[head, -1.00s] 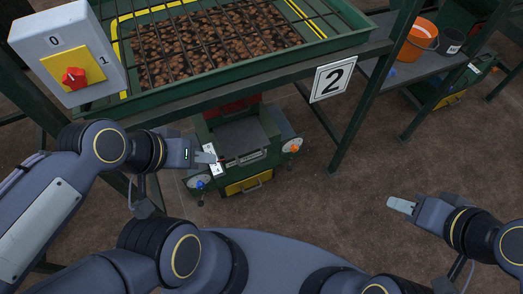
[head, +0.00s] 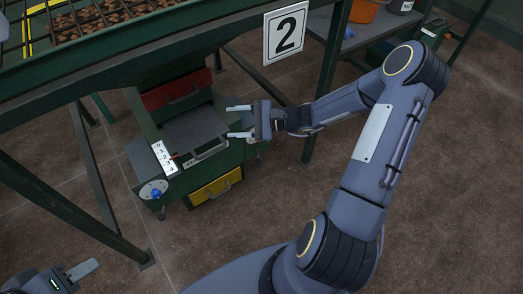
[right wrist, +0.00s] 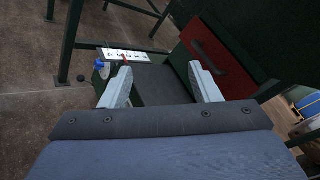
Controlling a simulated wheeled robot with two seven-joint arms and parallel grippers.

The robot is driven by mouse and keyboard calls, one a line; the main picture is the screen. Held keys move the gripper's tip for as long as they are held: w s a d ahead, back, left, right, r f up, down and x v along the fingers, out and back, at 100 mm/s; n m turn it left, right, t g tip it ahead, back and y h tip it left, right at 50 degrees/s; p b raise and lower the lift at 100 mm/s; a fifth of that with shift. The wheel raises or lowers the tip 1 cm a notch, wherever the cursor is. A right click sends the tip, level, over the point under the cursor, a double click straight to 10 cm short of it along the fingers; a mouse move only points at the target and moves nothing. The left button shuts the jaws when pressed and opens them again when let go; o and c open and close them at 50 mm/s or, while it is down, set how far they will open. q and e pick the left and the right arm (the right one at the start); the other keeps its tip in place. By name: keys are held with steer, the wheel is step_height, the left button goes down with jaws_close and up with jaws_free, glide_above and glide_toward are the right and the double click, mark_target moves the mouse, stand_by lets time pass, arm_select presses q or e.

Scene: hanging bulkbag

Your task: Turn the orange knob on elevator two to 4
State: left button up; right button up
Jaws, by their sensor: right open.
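Elevator two is the green machine (head: 190,135) under the sign with a 2 (head: 285,33). The orange knob on its right side is not visible now; my right gripper and arm cover that area in the head view. My right gripper (head: 239,121) is open and empty, its fingers pointing left above the machine's right side. In the right wrist view, its open fingers (right wrist: 160,72) frame the machine's top. A white number scale (right wrist: 125,55) with a red pointer shows beyond them. My left gripper (head: 82,270) is low at the left, away from the machine; its jaw opening is unclear.
A blue knob (head: 156,193) is on the machine's left side. A red panel (head: 175,90) and a yellow drawer (head: 215,187) are on its body. Green frame legs (head: 326,85) stand around it. An orange bucket (head: 363,9) sits at the back right.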

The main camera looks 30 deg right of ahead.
steer(key=w+d+f+m+t+h+b, duration=0.1)
steer(key=d+f+m+t+h+b, duration=0.35)
steer(key=f, duration=0.55)
steer(key=w+d+f+m+t+h+b, duration=0.1)
steer(key=d+f+m+t+h, duration=0.1)
steer(key=d+f+m+h, duration=0.5)
steer(key=w+d+f+m+t+h+b, duration=0.1)
steer(key=w+d+f+m+t+b, duration=0.2)
steer(key=f+m, duration=0.8)
arm_select(q)
step_height(320, 180, down, 13)
steer(key=b, duration=0.2)
steer(key=shift+r, duration=0.15)
arm_select(e)
steer(key=w+f+n, duration=0.2)
steer(key=w+n, duration=0.1)
steer(key=w, duration=0.3)
steer(key=shift+d+f, duration=0.2)
steer(key=shift+d, duration=0.1)
steer(key=shift+g, duration=0.25)
steer(key=shift+n, duration=0.25)
steer(key=c, duration=1)
